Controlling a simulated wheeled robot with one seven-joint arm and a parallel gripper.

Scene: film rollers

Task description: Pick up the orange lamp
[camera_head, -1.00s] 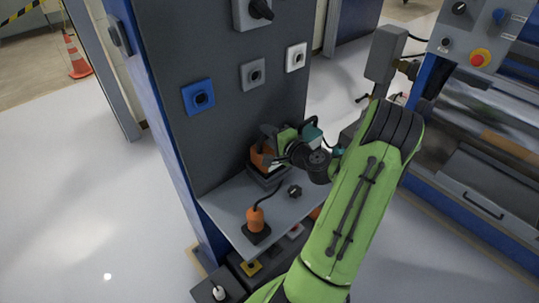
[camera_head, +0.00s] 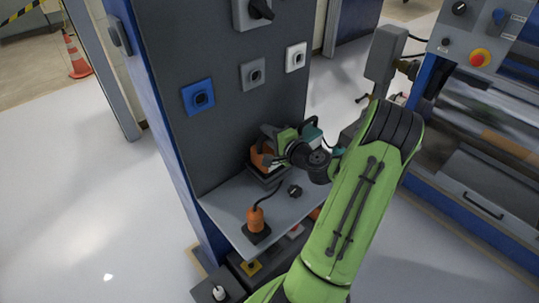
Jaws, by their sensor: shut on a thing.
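An orange piece (camera_head: 261,158), which looks like the orange lamp, is at the back of the grey shelf against the dark panel. My gripper (camera_head: 271,143) is at its upper side and is shut on it. The wrist and the jaws hide much of the contact, and I cannot tell whether the piece is clear of the dark base under it.
A second orange object (camera_head: 256,219) with a black cable stands on a dark square base at the shelf's front. A small black knob (camera_head: 295,191) lies on the shelf (camera_head: 222,204). Blue (camera_head: 198,97), grey and white sockets are on the panel above. A machine stands at right.

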